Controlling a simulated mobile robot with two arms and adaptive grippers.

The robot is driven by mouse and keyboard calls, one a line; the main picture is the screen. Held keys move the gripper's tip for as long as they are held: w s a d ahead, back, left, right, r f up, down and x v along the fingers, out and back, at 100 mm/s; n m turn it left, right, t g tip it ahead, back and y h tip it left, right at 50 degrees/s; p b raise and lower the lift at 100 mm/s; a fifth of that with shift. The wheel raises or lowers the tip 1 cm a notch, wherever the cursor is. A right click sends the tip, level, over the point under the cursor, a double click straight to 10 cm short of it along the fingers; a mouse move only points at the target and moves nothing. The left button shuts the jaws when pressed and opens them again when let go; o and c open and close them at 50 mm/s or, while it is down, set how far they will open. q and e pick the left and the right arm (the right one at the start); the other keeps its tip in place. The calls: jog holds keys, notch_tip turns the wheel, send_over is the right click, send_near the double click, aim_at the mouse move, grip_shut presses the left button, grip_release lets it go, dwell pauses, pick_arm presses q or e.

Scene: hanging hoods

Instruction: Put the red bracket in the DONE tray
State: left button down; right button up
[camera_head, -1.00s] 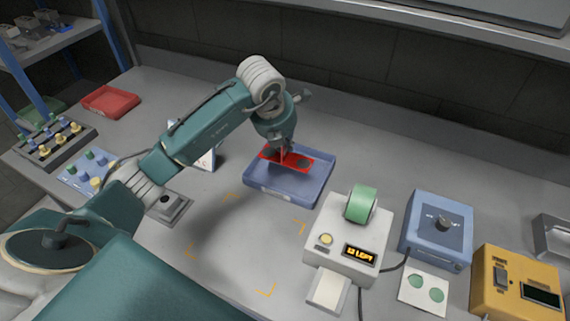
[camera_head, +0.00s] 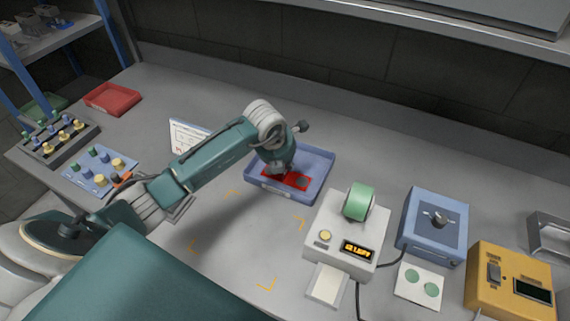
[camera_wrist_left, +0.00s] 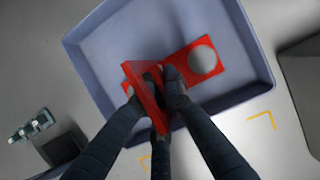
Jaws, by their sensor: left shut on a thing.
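The red bracket (camera_head: 299,181) is at the blue tray (camera_head: 316,190), within its rim as seen from the head. In the left wrist view the bracket (camera_wrist_left: 186,67) shows a flat plate with a round hole and an upright flange, above the tray floor (camera_wrist_left: 130,36). I cannot tell whether it touches the floor. My left gripper (camera_head: 278,172) points down over the tray; in the wrist view its dark fingers (camera_wrist_left: 161,94) are shut on the flange. A pale label on the tray's front is too small to read. My right gripper is out of view.
A red tray (camera_head: 112,98) lies at the far left. The bench inside the yellow corner marks (camera_head: 245,237) is clear.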

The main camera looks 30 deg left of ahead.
pick_arm(q)
jog(key=c, duration=1.8)
grip_release()
jog(key=shift+c, duration=0.2)
jog(key=b+v, duration=0.2)
jog(key=v, duration=1)
